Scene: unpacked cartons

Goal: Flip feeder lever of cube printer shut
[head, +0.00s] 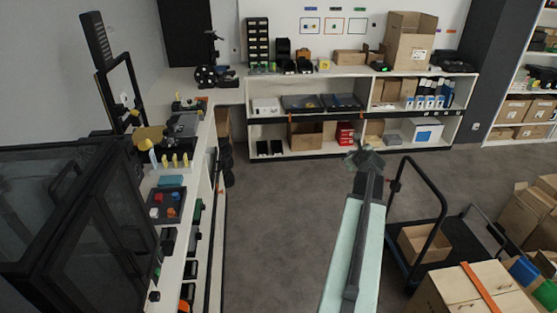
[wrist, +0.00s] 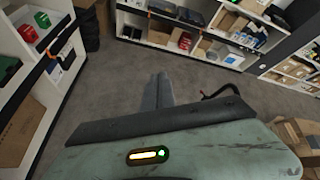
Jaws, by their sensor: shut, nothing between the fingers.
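A large dark boxy machine with glass-like panels (head: 95,220) stands at the left in the head view. It may be the cube printer, but I cannot tell for sure. I cannot make out a feeder lever on it. An open black frame machine (head: 120,85) stands behind it on the same bench. My gripper (head: 365,157) is out over the floor in the middle right, far from both machines. In the wrist view my gripper's fingers (wrist: 158,88) are together and empty, pointing at the floor and shelves.
A white bench (head: 196,160) with tools and a tray of coloured parts (head: 166,204) runs along the left. White shelves (head: 290,92) line the back. A cart (head: 425,255) and cartons (head: 478,290) stand at the right. The grey floor (head: 280,210) between is clear.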

